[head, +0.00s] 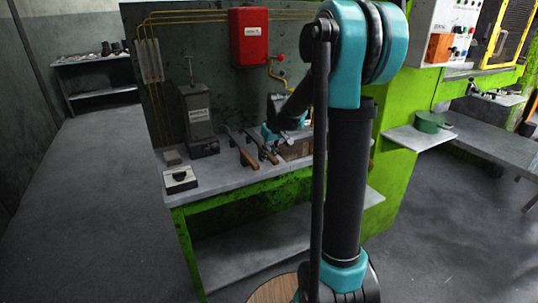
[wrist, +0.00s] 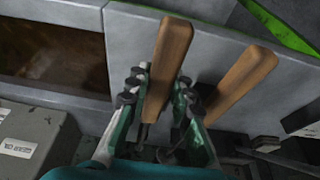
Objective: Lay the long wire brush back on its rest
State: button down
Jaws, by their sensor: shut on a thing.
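My gripper (wrist: 158,98) is shut on a tool with a wooden handle, which I take for the long wire brush (wrist: 172,52). The handle sticks out between the fingers toward the bench's front edge. Its bristle end is hidden by the gripper in the wrist view. In the head view my gripper (head: 268,134) is low over the workbench, and the held handle (head: 269,156) shows below it. A second wooden handle (wrist: 240,84) lies just beside it; it also shows in the head view (head: 249,159). I cannot make out the rest or whether the brush touches it.
A trough with brown contents (wrist: 50,50) is left of my gripper in the wrist view, near a grey labelled box (wrist: 30,140). In the head view a grey press-like device (head: 199,120) and a small black-and-white box (head: 180,180) stand left on the workbench (head: 215,178).

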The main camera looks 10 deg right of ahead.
jog(key=c, duration=1.3)
grip_release()
